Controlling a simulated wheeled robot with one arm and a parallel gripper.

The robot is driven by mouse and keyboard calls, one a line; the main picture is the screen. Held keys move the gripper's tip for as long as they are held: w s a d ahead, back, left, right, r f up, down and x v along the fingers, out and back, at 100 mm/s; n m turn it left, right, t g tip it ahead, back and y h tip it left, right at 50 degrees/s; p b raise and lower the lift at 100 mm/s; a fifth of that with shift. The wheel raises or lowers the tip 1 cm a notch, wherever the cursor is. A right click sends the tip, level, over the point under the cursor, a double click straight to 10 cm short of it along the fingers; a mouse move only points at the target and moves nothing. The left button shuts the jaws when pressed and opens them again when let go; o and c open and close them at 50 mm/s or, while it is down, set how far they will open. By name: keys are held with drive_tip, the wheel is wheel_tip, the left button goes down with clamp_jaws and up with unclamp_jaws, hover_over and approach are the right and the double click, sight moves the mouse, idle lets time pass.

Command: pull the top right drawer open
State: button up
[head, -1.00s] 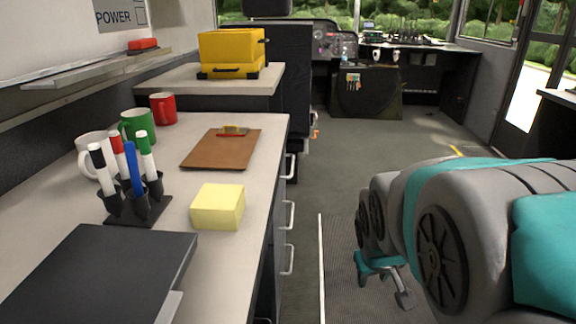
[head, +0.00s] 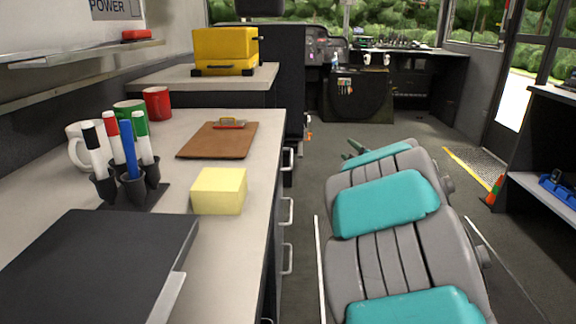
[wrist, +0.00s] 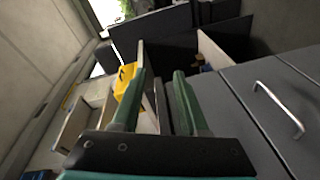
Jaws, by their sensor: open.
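The grey drawer fronts are on the side of the left counter; in the head view I see them edge-on, with several silver handles, one being the middle handle (head: 288,212). In the wrist view a grey drawer front (wrist: 235,125) fills the right side, with a silver bar handle (wrist: 280,110) on the front beside it. I cannot tell which drawer is the top right one. My gripper (wrist: 160,62) has its two green fingers apart, with nothing held between them. The handle is to the right of the fingers, apart from them. In the head view the gripper is small and partly hidden by my arm.
The counter carries a black flat case (head: 95,260), a pen holder (head: 130,190), a yellow block (head: 219,190), a clipboard (head: 218,139) and mugs (head: 157,102). A yellow case (head: 224,50) stands behind.

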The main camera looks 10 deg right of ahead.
drive_tip(key=w+a+f+n+y+b, duration=0.1)
drive_tip(key=w+a+f+n+y, duration=0.15)
drive_tip(key=a+n+y, duration=0.2)
drive_tip(key=n+g+y+b, duration=0.1)
drive_tip(key=n+y, duration=0.4)
drive_tip(key=y, duration=0.1)
approach(291, 156)
drive_tip(key=x, duration=0.2)
drive_tip(key=shift+y, duration=0.25)
drive_tip(key=x, duration=0.7)
drive_tip(key=shift+w+a+f, duration=0.2)
drive_tip(key=shift+w+a, duration=0.05)
drive_tip(key=shift+w, duration=0.05)
drive_tip(key=shift+f, duration=0.1)
clamp_jaws()
